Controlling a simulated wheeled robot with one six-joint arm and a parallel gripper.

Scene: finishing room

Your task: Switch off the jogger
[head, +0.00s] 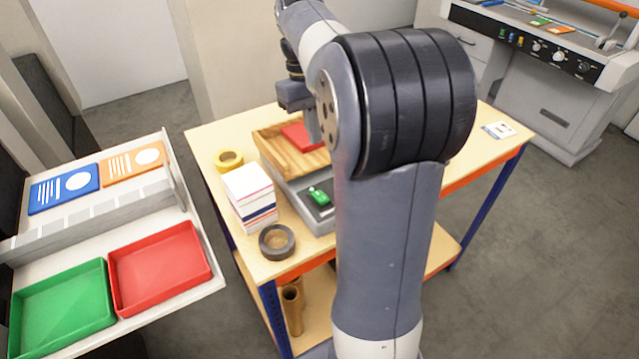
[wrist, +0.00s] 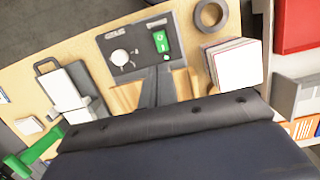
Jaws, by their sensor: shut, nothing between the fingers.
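The jogger (head: 285,185) is a grey machine with a slanted wooden tray, standing on the wooden table. Its dark front panel carries a green switch (head: 318,195). The wrist view shows the panel (wrist: 140,35) with a white dial (wrist: 120,57) and the green switch (wrist: 161,42). Which way the switch is set is too small to tell. My gripper (head: 314,140) is over the wooden tray, behind the panel. In the wrist view its shut, empty fingers (wrist: 158,75) show just short of the panel, apart from the switch in the picture. My arm hides the jogger's right side.
A paper stack (head: 248,190), a dark tape roll (head: 277,242) and a yellow roll (head: 229,160) stand left of the jogger. A red item (head: 302,135) lies in the tray. A side unit holds red (head: 160,268) and green (head: 62,305) trays. Another machine (head: 550,60) stands back right.

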